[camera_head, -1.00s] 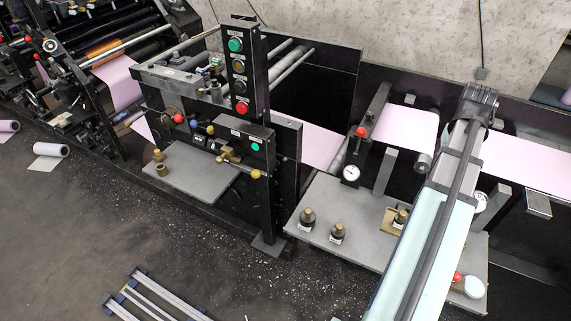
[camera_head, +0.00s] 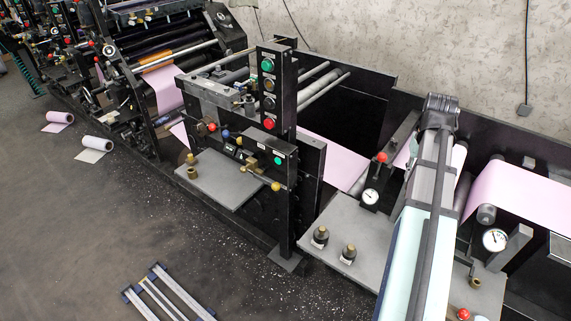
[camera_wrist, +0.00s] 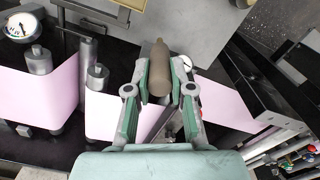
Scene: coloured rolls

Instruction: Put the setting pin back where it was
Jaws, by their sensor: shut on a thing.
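In the wrist view, my gripper (camera_wrist: 160,82) is shut on a brown, round pin (camera_wrist: 160,66) with a narrowed tip. Its green fingers press on both sides, and the pin points toward the top of the picture. The pin is over the machine, between the pink web and the grey shelf (camera_wrist: 200,25). A brass-coloured frame (camera_wrist: 136,4) shows at the top edge, apart from the pin. In the head view my arm hides the gripper and the pin. I cannot tell which spot the pin came from.
A dial gauge (camera_head: 370,197) and red ball lever (camera_head: 381,157) are close to my arm. The button column (camera_head: 268,85) rises to the left.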

